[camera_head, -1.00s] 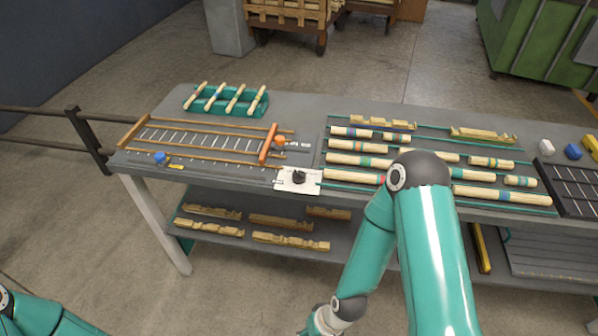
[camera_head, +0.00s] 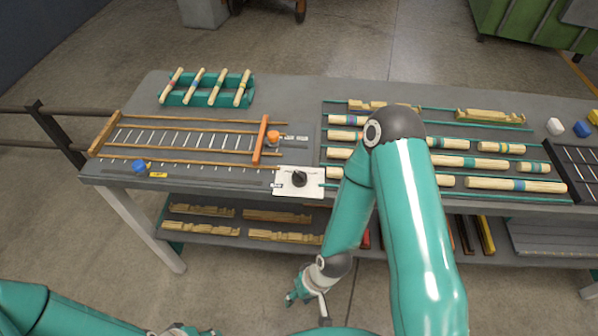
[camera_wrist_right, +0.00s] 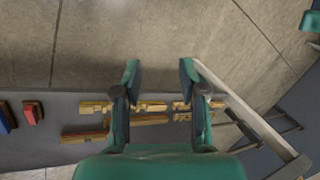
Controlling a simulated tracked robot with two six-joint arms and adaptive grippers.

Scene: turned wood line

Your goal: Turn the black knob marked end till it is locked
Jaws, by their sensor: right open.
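The black knob (camera_head: 299,178) sits on a white plate (camera_head: 313,187) at the bench's front edge, beside the slatted frame. A small label (camera_head: 277,185) lies at the plate's left; its text is too small to read. My right gripper (camera_head: 303,298) hangs low in front of the bench, below and apart from the knob. In the right wrist view, my right gripper (camera_wrist_right: 160,74) is open with nothing between its fingers; the knob is not seen there. My left arm enters at the lower left, its gripper not clearly seen.
A blue knob (camera_head: 139,166) is farther left. Turned spindles (camera_head: 462,161) lie in rows to the right, partly behind my right arm. A lower shelf (camera_head: 230,226) holds wooden pieces.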

